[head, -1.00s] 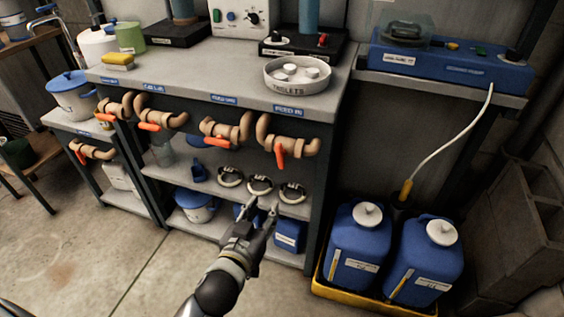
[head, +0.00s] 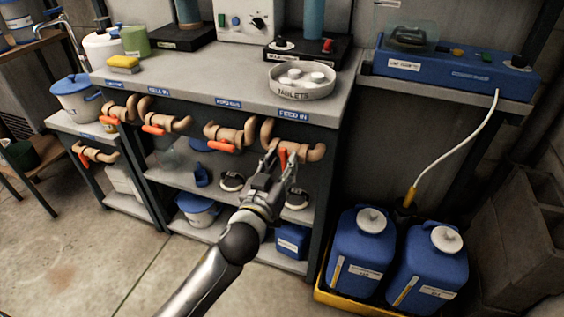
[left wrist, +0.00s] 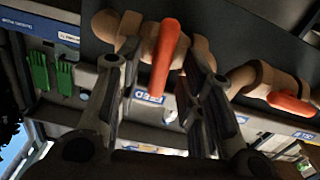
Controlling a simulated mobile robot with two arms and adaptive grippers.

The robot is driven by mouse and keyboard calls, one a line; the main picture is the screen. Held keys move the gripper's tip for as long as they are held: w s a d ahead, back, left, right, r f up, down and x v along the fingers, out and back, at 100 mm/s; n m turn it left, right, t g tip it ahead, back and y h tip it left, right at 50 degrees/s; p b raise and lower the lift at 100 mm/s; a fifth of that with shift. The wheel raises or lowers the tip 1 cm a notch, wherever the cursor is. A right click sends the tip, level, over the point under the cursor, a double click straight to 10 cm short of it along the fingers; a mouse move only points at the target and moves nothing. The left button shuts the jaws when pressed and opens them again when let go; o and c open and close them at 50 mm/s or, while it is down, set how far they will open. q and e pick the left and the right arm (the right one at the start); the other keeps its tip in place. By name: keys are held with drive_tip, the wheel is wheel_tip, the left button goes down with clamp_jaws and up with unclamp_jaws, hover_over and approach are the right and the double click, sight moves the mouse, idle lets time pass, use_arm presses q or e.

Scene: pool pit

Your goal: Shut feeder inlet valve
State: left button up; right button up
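The feeder inlet valve (head: 306,150) is a tan pipe fitting under the "FEED IN" label (head: 293,113) at the right end of the bench front. Its orange lever (head: 283,155) hangs down, partly hidden by my gripper in the head view. My left gripper (head: 280,169) is open just below and in front of the lever. In the left wrist view the orange lever (left wrist: 165,55) shows between the two spread fingers, and no finger clearly touches it. My right gripper is not in view.
Several similar valves line the bench front, the nearest (head: 230,135) just left. Two blue jugs (head: 358,250) stand in a yellow tray at right. Open floor lies at front left.

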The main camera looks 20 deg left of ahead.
use_arm(q)
drive_tip(key=shift+w, duration=0.4)
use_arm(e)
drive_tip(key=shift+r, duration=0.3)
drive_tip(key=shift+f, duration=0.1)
use_arm(q)
drive_tip(key=shift+c, duration=1.3)
clamp_jaws()
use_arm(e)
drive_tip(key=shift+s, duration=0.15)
use_arm(q)
drive_tip(key=shift+m+p, duration=0.5)
drive_tip(key=shift+m, duration=0.3)
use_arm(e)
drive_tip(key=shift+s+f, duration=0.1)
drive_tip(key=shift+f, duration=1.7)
use_arm(q)
drive_tip(key=shift+o, duration=1.3)
unclamp_jaws()
